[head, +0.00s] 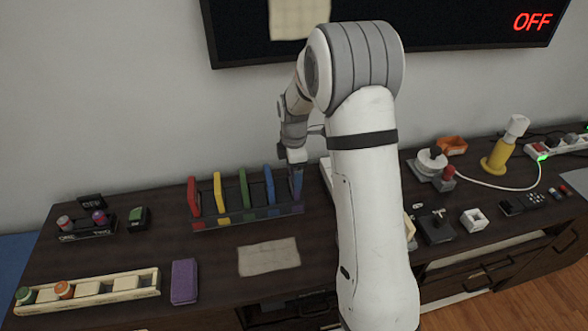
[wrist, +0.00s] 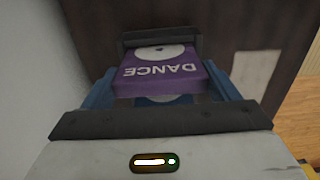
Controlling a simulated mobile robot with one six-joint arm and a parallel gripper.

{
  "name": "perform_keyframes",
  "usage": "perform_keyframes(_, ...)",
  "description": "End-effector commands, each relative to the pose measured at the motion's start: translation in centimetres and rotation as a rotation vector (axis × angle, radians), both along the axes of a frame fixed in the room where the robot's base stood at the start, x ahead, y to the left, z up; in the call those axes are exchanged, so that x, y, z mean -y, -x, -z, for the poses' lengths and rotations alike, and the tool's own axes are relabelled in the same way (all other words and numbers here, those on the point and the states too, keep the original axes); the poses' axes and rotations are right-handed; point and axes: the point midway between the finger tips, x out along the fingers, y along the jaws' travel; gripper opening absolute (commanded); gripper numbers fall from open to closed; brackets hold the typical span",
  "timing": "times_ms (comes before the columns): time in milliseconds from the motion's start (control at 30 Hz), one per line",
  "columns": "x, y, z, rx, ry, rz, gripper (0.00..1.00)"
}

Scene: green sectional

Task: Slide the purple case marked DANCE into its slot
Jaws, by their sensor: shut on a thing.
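The purple case marked DANCE (wrist: 162,72) is in the middle of the wrist view, its label upside down and its disc mark at the far end. My gripper (head: 296,168) is shut on it, with blue parts on both sides of the case in the wrist view. In the head view my gripper points down at the right end of the rack (head: 245,217). A narrow bluish shape is below it there; I cannot tell how deep the case sits in the slot. Red (head: 193,195), yellow (head: 220,193), green (head: 243,188) and blue (head: 269,186) cases stand upright to the left.
A purple block (head: 184,282) lies at the front, beside a long cream tray (head: 130,284). A pale sheet (head: 269,257) lies before the rack. Devices, an orange box (head: 452,145) and a yellow-handled object (head: 497,158) stand to the right. The wall is close behind the rack.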

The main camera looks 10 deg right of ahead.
Motion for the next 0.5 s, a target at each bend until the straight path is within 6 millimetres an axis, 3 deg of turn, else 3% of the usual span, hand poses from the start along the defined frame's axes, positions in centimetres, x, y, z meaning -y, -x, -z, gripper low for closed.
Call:
perform_keyframes(400, 0.00, 0.00, 1.13, 0.000, 0.000, 0.000, 0.46)
perform_keyframes(433, 0.00, 0.00, 1.01, 0.000, 0.000, 0.000, 0.84)
perform_keyframes(500, 0.00, 0.00, 0.98, 0.000, 0.000, 0.000, 0.89)
